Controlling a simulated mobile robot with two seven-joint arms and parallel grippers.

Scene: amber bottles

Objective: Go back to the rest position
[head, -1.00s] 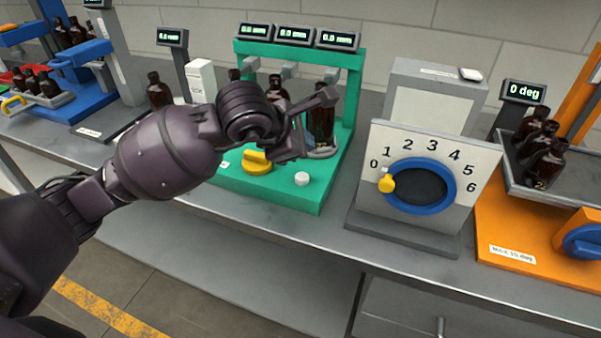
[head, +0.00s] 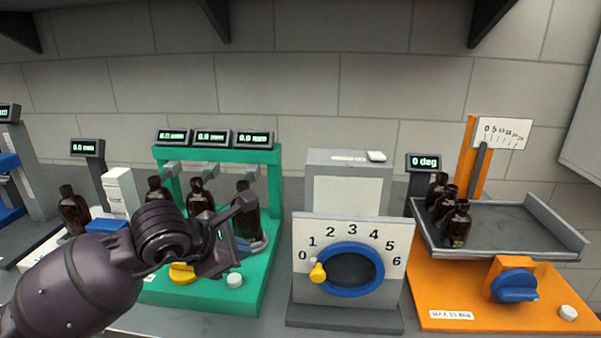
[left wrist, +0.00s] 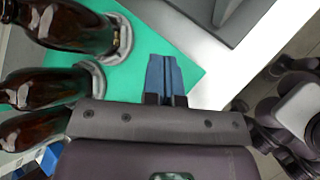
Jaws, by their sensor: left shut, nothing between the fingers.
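My left gripper (head: 243,243) is in front of the green stand (head: 262,262) in the head view, close to its right-hand bottle. Its blue fingers (left wrist: 165,76) are shut together with nothing between them in the left wrist view. Three amber bottles stand on the green stand: left (head: 156,189), middle (head: 198,196) and right (head: 247,204). My forearm and wrist hide part of the stand. The left wrist view shows bottles too, one of them (left wrist: 65,25) at the upper left, apart from the fingers. My right gripper is not in view.
A grey dial box (head: 304,285) with a yellow pointer and blue ring stands right of the green stand. Further right, an orange tilt stand (head: 440,300) carries a grey tray (head: 510,228) with amber bottles. Another bottle (head: 73,212) stands at the left. A wall closes the back.

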